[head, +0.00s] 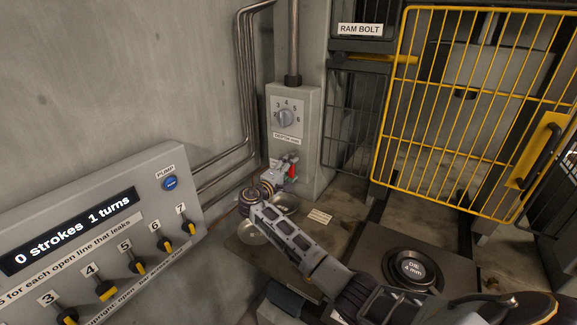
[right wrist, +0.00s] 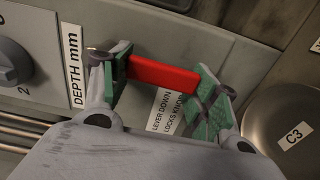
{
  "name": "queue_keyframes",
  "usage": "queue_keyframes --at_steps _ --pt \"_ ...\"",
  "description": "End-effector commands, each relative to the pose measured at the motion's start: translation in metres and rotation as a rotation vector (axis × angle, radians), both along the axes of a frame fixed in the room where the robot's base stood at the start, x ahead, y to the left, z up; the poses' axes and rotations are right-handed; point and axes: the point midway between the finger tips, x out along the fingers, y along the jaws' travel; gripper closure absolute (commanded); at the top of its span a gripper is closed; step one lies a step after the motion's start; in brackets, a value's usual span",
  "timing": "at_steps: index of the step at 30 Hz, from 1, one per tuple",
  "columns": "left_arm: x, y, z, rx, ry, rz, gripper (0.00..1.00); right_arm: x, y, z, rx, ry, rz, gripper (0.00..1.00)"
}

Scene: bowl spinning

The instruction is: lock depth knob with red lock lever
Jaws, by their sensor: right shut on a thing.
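The grey depth knob (head: 285,117) sits on a dial numbered up to 6 on the grey wall box (head: 313,105); part of it shows at the left edge of the right wrist view (right wrist: 12,62). The red lock lever (head: 293,168) is lower on the same box. In the right wrist view the red lever (right wrist: 165,75) lies between the green-padded fingers of my right gripper (right wrist: 167,82), which is shut on it. My right gripper (head: 283,174) hides part of the lever in the head view. My left gripper is not in view.
A label beside the lever reads "LEVER DOWN LOCKS KNOB" (right wrist: 166,110). A round metal piece marked C3 (right wrist: 285,115) is close at right. A yellow mesh guard (head: 410,100) stands right of the box. A panel with several valve levers (head: 100,225) is at left.

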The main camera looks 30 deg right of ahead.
Motion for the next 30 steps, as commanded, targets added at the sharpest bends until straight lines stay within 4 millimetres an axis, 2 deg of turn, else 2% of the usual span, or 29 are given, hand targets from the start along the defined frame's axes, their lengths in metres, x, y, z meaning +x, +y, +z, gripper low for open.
queue_keyframes --at_steps 17,18,23,30 --pt "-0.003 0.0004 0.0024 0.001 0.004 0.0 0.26 -0.0003 0.0005 -0.0018 -0.025 0.042 0.002 0.82" --pt "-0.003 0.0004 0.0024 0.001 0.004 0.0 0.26 -0.0003 0.0005 -0.0018 -0.025 0.042 0.002 0.36" --pt "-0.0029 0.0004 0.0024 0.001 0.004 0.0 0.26 -0.0003 0.0003 -0.0014 -0.023 0.04 0.001 0.17" --pt "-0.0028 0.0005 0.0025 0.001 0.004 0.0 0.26 -0.0003 0.0001 -0.0009 -0.022 0.038 0.001 0.17"
